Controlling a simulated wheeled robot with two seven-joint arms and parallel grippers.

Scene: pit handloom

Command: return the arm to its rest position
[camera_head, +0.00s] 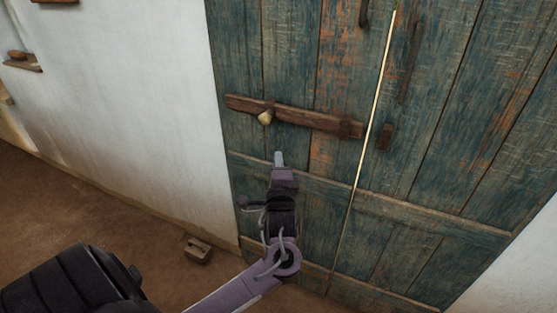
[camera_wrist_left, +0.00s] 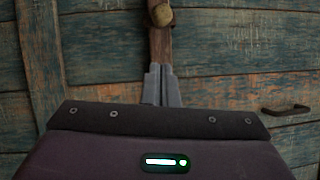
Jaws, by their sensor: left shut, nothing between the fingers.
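My left gripper (camera_head: 279,159) is raised in front of the blue-green plank door, just below the wooden bar. Its fingers are shut and empty. In the left wrist view the fingertips (camera_wrist_left: 161,70) are together, in line with the bar (camera_wrist_left: 160,45) and its brass knob (camera_wrist_left: 161,14). In the head view the brass knob (camera_head: 265,117) sits on the wooden bar (camera_head: 310,121), above the fingertips and apart from them. My left arm (camera_head: 235,294) comes in from the bottom. My right gripper is not in view.
The double door (camera_head: 285,50) has a bright gap between its leaves and a small wooden keeper (camera_head: 385,136) right of the gap. A white wall (camera_head: 130,90) stands at left. A small block (camera_head: 197,249) lies on the earthen floor (camera_head: 80,210). The floor at left looks clear.

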